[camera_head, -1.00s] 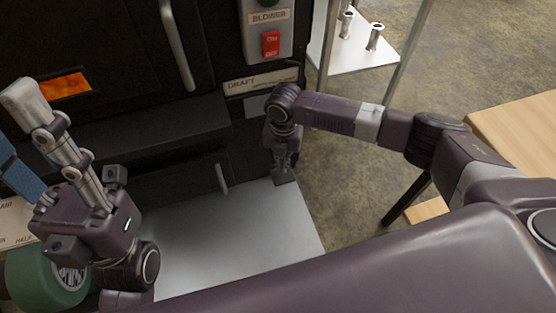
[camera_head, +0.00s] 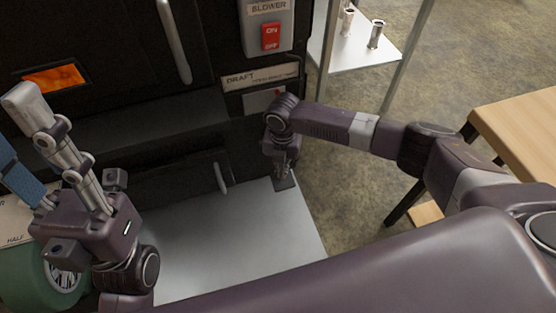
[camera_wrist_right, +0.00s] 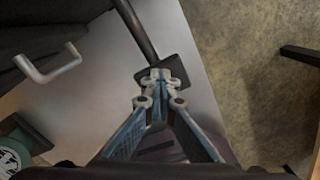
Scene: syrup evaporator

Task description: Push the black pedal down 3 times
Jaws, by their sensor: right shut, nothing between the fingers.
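The black pedal (camera_head: 286,184) is a small dark plate low at the right front corner of the black machine, at the edge of the pale metal sheet. In the right wrist view the pedal (camera_wrist_right: 177,67) is a dark square plate on a dark bar. My right gripper (camera_head: 281,169) is shut and empty, pointing down over the pedal. Its fingertips (camera_wrist_right: 157,75) overlap the plate and partly hide it; they seem to touch it. My left gripper (camera_head: 24,98) points up at the far left, away from the pedal; its finger opening is unclear.
The pale sheet (camera_head: 235,245) covers the floor before the machine. A handle (camera_head: 221,178) sticks out left of the pedal. A blower switch (camera_head: 271,37) is above. A wooden table (camera_head: 525,125) stands right. Open floor (camera_head: 335,180) lies right of the pedal.

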